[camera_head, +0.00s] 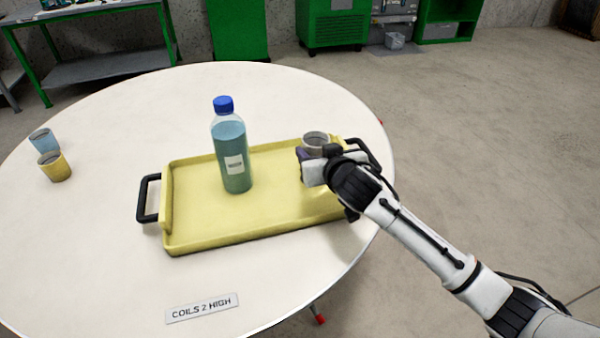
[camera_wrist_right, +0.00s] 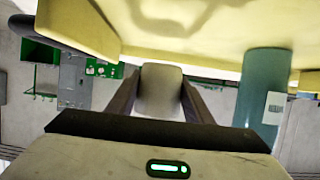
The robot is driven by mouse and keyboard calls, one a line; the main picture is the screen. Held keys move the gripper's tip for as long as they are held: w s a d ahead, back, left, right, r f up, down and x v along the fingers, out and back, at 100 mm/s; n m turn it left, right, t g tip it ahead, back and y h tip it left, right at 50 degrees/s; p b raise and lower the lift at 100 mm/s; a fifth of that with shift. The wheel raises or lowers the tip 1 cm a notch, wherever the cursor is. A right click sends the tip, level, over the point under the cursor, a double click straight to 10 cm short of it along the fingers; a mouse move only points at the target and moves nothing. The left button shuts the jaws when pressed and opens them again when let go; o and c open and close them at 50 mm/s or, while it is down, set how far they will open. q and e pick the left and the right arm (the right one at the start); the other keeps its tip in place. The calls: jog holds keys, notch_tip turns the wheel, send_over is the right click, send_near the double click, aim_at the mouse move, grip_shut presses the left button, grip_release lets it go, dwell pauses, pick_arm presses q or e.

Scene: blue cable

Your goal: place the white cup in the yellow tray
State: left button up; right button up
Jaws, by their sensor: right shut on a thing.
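The white cup (camera_head: 315,139) is held upright at the right end of the yellow tray (camera_head: 205,229). My right gripper (camera_head: 309,158) is shut on it, and the gripper hides the cup's lower part in the head view. The wrist view shows the cup (camera_wrist_right: 160,92) between the two fingers, with the tray (camera_wrist_right: 215,30) close by. I cannot tell whether the cup touches the tray floor. My left gripper is in neither view.
A bottle with a blue cap (camera_head: 233,150) stands in the tray, left of the gripper. A blue cup (camera_head: 43,140) and a yellow cup (camera_head: 54,167) stand at the table's left. A label (camera_head: 202,308) reading "COILS 2 HIGH" lies in front. The tray's front middle is clear.

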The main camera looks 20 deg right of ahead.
jog(key=shift+f+b, duration=0.4)
jog(key=shift+f, duration=2.3)
jog(key=shift+f, duration=0.1)
jog(key=shift+f, duration=0.15)
jog(key=o, duration=1.1)
jog(key=shift+s+r, duration=0.1)
jog(key=shift+r, duration=0.15)
jog(key=p+v, duration=0.1)
jog(key=v, duration=1)
jog(key=shift+s+r, duration=0.1)
jog(key=shift+s, duration=0.3)
